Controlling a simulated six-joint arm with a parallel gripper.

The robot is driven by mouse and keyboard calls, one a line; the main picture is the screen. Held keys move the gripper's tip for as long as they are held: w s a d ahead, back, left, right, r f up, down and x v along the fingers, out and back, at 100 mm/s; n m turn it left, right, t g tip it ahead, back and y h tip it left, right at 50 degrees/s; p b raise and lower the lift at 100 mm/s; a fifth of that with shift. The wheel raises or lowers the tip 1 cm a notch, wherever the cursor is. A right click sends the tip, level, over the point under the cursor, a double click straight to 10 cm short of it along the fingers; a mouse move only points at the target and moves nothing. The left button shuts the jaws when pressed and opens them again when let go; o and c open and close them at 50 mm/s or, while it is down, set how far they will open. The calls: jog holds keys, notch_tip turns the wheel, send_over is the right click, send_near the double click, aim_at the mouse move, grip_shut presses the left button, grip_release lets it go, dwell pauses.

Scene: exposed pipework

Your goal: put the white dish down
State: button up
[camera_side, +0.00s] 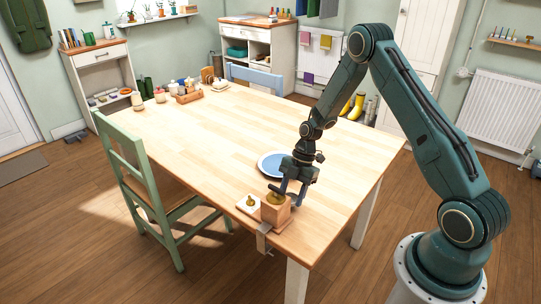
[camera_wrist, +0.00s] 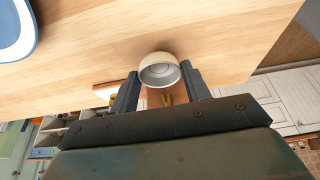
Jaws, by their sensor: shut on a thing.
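The white dish (camera_wrist: 158,70) is a small round cream-white bowl with a greyish inside. In the wrist view it sits between the two fingers of my gripper (camera_side: 286,190), which are shut on it. In the side view my gripper is low over the near right corner of the table, just above a wooden block (camera_side: 275,213). I cannot make out the dish clearly in the side view, nor tell whether it touches anything below.
A small white-topped board (camera_side: 248,205) with a yellowish thing is left of the block. A clamp (camera_side: 263,238) grips the table edge. The table's middle (camera_side: 220,130) is clear.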

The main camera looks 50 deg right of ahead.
jog(key=shift+f, duration=0.8)
jog(key=shift+f, duration=0.1)
jog(key=o, duration=1)
jog(key=shift+c, duration=0.2)
jog(key=v, duration=1.2)
